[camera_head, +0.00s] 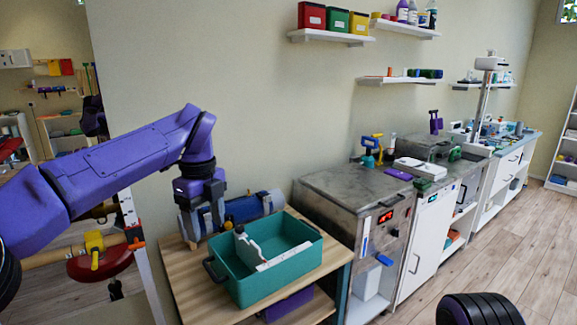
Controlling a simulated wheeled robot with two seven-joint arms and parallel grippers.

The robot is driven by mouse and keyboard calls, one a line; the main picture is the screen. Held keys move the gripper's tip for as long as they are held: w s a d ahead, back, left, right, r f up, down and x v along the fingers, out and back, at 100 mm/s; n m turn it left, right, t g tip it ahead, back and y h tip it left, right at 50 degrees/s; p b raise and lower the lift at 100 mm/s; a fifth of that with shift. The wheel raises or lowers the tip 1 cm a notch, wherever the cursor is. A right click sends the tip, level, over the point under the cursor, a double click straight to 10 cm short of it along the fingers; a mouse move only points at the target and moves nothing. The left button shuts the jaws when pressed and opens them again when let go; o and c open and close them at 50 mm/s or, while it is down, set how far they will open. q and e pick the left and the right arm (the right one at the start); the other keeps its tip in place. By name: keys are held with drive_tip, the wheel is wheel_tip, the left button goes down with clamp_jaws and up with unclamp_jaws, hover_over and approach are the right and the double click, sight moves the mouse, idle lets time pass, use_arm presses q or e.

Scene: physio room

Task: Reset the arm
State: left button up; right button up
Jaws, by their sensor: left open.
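My left arm comes in from the left, purple with black joints. Its left gripper (191,241) points down at the back left of a wooden table, just left of a blue cylinder. It is open, and I see nothing held in it. The fingertips are small and partly hard to make out against the table. Only a dark rounded part of my own body shows at the bottom right; the right gripper is not in view.
A teal crate (256,285) with a white item inside stands on the wooden table (197,291), close to the gripper. A blue cylinder (254,207) lies behind it. Steel and white cabinets (352,193) line the wall to the right. Wood floor (507,255) is clear at right.

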use_arm(q)
drive_tip(key=w+a+f+m+t+y+b, duration=0.1)
drive_tip(key=w+a+f+m+t+y, duration=0.25)
drive_tip(key=f+m, duration=0.25)
drive_tip(key=w+a+f+m+t+y, duration=0.2)
drive_tip(key=f+m+y, duration=0.2)
drive_tip(key=f+m, duration=0.2)
drive_tip(key=s+f+m+t+h+b, duration=0.1)
drive_tip(key=s+f+m+t, duration=0.15)
drive_tip(key=f+m, duration=0.7)
drive_tip(key=s+f+m+t+b, duration=0.2)
drive_tip(key=s+f+m, duration=0.35)
drive_tip(key=f, duration=0.75)
drive_tip(key=s+a+f+m+g+h+b, duration=0.1)
drive_tip(key=s+f+m+g+h+b, duration=0.2)
drive_tip(key=s+f+m, duration=1)
drive_tip(key=s+a+f+g+b, duration=0.1)
drive_tip(key=s+a+f+g, duration=0.1)
drive_tip(key=s, duration=0.8)
drive_tip(key=s+a+f+m+g, duration=0.1)
drive_tip(key=s+a+f+g, duration=0.1)
drive_tip(key=s+a+f, duration=0.2)
drive_tip(key=s+f, duration=0.3)
drive_tip(key=s, duration=0.4)
drive_tip(key=shift+a+f+b, duration=0.3)
drive_tip(key=shift+b, duration=0.1)
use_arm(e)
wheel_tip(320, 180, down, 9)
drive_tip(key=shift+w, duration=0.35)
